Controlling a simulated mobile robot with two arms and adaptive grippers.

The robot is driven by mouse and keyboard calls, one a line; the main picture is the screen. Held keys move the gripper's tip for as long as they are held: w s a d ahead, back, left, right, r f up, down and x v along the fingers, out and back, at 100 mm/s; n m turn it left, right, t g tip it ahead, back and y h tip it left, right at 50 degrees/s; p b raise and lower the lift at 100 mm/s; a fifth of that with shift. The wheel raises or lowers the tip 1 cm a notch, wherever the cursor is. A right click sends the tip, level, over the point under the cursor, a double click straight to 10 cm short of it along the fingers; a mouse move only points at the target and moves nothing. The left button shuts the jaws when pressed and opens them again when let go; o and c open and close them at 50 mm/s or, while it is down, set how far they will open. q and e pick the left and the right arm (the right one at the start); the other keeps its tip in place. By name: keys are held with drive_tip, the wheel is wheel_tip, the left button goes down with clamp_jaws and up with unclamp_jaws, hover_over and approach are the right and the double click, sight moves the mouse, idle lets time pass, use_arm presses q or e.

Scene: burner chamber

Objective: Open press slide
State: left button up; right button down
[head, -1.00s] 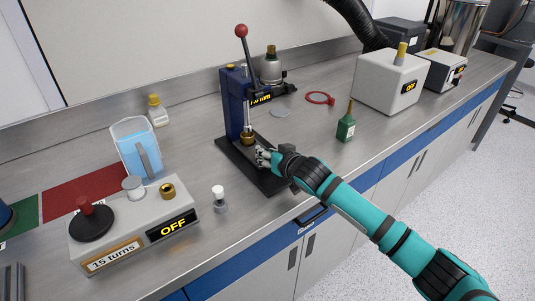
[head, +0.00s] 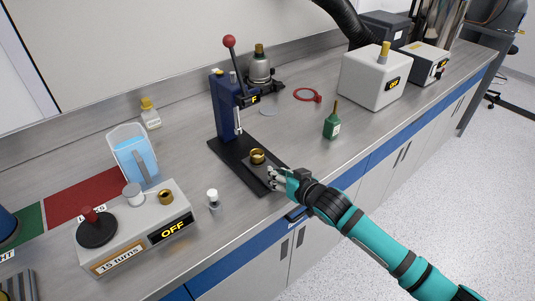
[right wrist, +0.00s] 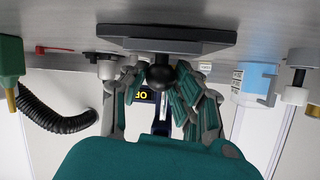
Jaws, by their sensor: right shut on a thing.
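The blue press (head: 226,105) stands upright on a dark base plate (head: 228,154), with a red ball lever (head: 229,41) at its top. Its dark slide (head: 256,171) sticks out toward the bench's front edge and carries a brass cup (head: 257,156), which sits forward of the press column. My right gripper (head: 279,179) is at the slide's front end. In the right wrist view its fingers (right wrist: 162,88) close around a black ball knob (right wrist: 160,75) below the dark plate edge (right wrist: 165,40). The fingers hide most of the knob in the head view. My left gripper does not show.
A small white-capped vial (head: 213,198) and a grey device marked OFF (head: 140,226) stand to the left. The bench front is clear near the slide.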

drive_tip(key=shift+s+d, duration=0.25)
drive_tip(key=shift+s, duration=0.1)
drive_tip(key=c, duration=1)
unclamp_jaws()
drive_tip(key=v, duration=1.2)
drive_tip(key=shift+f, duration=0.1)
